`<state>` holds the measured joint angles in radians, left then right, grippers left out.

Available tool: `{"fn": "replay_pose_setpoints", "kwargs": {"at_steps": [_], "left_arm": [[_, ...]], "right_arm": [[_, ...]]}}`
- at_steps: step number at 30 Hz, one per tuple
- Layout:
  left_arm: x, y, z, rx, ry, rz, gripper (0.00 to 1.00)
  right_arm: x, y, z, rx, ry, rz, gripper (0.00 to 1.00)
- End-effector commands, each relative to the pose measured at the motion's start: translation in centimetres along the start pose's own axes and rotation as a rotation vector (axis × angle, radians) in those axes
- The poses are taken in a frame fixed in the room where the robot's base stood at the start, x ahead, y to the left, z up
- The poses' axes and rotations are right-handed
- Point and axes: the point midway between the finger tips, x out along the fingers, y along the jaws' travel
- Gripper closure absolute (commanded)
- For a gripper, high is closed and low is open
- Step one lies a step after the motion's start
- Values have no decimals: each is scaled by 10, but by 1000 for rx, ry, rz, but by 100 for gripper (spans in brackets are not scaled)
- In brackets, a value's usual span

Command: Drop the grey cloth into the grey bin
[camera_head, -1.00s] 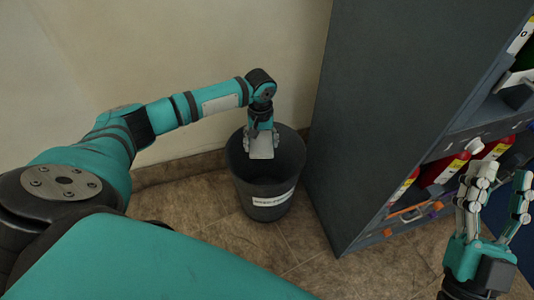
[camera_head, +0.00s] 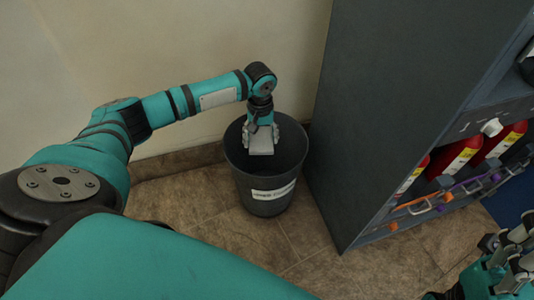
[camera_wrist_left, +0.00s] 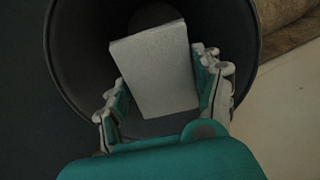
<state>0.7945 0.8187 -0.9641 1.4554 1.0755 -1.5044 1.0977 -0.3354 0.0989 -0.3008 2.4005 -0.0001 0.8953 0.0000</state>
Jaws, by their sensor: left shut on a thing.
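The grey cloth (camera_head: 260,146) looks like a flat, pale grey block and is held in my left gripper (camera_head: 261,138). The grey bin (camera_head: 256,183) is a dark round bin standing upright on the floor, with a white label on its side. The gripper points down over the bin's opening, with the cloth at the mouth. In the left wrist view the cloth (camera_wrist_left: 157,72) sits between the two fingers, with the bin's inner wall (camera_wrist_left: 75,55) around it. My right gripper (camera_head: 512,254) is at the lower right, empty, fingers apart, partly cut off by the edge.
A tall dark grey cabinet (camera_head: 385,110) stands just right of the bin. Its shelf holds red cylinders (camera_head: 455,157) and coloured handles (camera_head: 412,204). A beige wall (camera_head: 180,50) is behind the bin. The tiled floor (camera_head: 290,235) in front of it is clear.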

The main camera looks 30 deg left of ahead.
Motion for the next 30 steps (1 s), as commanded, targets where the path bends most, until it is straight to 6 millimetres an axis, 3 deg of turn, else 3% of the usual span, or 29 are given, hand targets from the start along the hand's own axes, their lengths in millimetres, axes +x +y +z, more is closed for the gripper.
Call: {"fn": "replay_pose_setpoints", "kwargs": {"at_steps": [3,14,15,20,30], "left_arm": [[7,0,0,0,1,1,64],[6,0,0,0,0,1,64],[6,0,0,0,0,1,28],[6,0,0,0,0,1,7],[3,1,0,0,1,2,6]], "right_arm": [[-9,0,2,-1,3,-1,60],[-9,0,2,-1,2,-2,60],[-9,0,2,-1,2,-2,60],[-9,0,2,-1,2,-2,60],[-8,1,3,-2,1,-1,60]]}}
